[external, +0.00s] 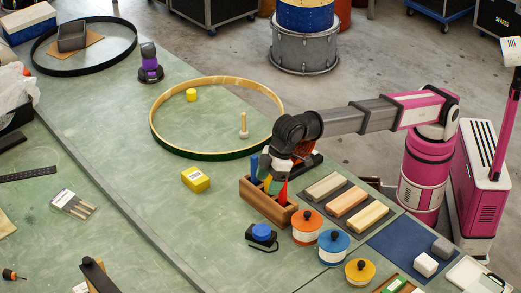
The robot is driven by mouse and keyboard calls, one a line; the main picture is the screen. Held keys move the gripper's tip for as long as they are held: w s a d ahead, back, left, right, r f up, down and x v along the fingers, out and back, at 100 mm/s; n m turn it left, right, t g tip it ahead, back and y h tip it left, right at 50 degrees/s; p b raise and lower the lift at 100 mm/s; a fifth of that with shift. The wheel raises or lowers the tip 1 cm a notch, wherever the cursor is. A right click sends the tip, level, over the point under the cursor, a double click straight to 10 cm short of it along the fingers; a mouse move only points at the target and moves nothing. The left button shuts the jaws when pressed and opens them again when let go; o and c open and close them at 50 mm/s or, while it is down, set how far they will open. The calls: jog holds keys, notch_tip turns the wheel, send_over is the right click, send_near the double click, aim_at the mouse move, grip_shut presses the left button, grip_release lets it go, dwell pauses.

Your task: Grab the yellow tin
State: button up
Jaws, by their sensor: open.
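A yellow block-shaped container (196,179) with a pale label lies on the green bench, left of the wooden rack. A small yellow cylinder (191,95) stands inside the large wooden hoop. A round pot with a yellow-orange lid and black knob (360,271) stands near the front right. I cannot tell for certain which of these is the tin. My gripper (279,176) is above the wooden rack, right of the yellow container and apart from it. Its jaws are open, partly hidden among the coloured pieces; I see nothing held.
The wooden rack (262,207) holds blue, yellow, green and red pieces. Right of it lie several sanding-block-like bars (347,202). Orange (306,227) and blue (333,247) lidded pots stand in front. The hoop (160,143) rises behind the yellow container. Bench left of that container is clear.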

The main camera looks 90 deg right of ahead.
jog(key=w+d+f+m+y, duration=0.2)
jog(key=w+d+m, duration=0.6)
jog(key=w+d, duration=0.8)
jog(key=m+t+y, duration=0.5)
jog(key=m, duration=1.9)
send_over(191, 91)
jog(key=s+d, duration=0.3)
notch_tip(191, 91, down, 8)
jog(key=r, duration=0.1)
jog(key=shift+t+y, duration=0.3)
jog(key=f, duration=0.8)
jog(key=shift+d+f, duration=0.2)
jog(key=shift+f, duration=0.15)
jog(key=x, duration=0.5)
jog(key=c, duration=1)
